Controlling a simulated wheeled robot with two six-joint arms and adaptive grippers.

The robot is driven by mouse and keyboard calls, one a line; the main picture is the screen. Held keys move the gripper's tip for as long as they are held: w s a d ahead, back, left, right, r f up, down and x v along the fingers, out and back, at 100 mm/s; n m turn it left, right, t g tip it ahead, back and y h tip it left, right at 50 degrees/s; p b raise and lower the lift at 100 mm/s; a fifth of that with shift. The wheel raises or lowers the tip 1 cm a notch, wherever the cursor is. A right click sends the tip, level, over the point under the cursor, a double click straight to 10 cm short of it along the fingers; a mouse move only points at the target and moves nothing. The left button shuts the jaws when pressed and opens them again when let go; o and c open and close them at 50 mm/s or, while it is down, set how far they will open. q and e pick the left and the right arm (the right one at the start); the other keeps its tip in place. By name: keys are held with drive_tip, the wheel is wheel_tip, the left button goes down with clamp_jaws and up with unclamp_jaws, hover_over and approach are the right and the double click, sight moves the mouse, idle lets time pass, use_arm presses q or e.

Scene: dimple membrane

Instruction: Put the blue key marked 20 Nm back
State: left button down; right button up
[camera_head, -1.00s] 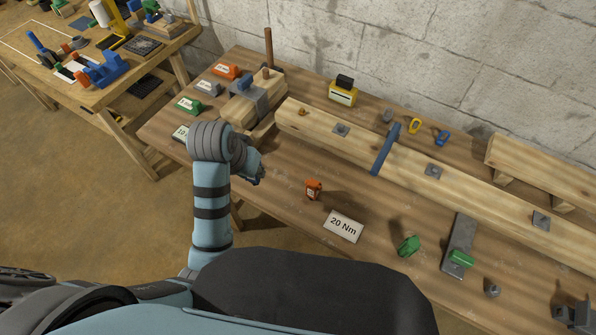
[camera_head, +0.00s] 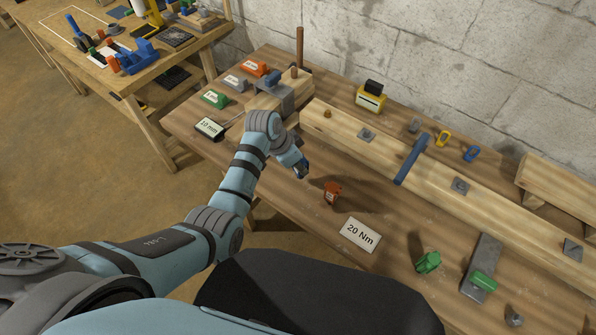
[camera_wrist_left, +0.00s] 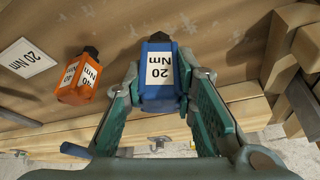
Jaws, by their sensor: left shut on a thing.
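The blue key marked 20 Nm (camera_wrist_left: 158,72) sits between the fingers of my left gripper (camera_head: 303,170) in the left wrist view, its label facing the camera. The gripper is shut on it, above the front part of the workbench, left of the orange key (camera_head: 332,190). In the head view the key is mostly hidden by the gripper. A white card marked 20 Nm (camera_head: 360,235) lies on the bench to the right of the orange key; it also shows in the left wrist view (camera_wrist_left: 27,58). My right gripper is not in view.
A long wooden beam (camera_head: 390,152) with a blue bar (camera_head: 411,158) across it lies along the bench. A green key (camera_head: 428,262) and a grey metal strip (camera_head: 483,262) are at right. A wooden plane-like block (camera_head: 270,98) and a 10 Nm card (camera_head: 209,128) are at left.

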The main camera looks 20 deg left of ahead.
use_arm(q)
wheel_tip(320, 180, down, 3)
drive_tip(key=shift+r+b, duration=0.1)
drive_tip(key=shift+b, duration=0.2)
drive_tip(key=c, duration=1.3)
unclamp_jaws()
drive_tip(key=p+v, duration=0.4)
drive_tip(key=v, duration=0.8)
drive_tip(key=shift+r, duration=0.15)
drive_tip(key=shift+w+d, duration=0.1)
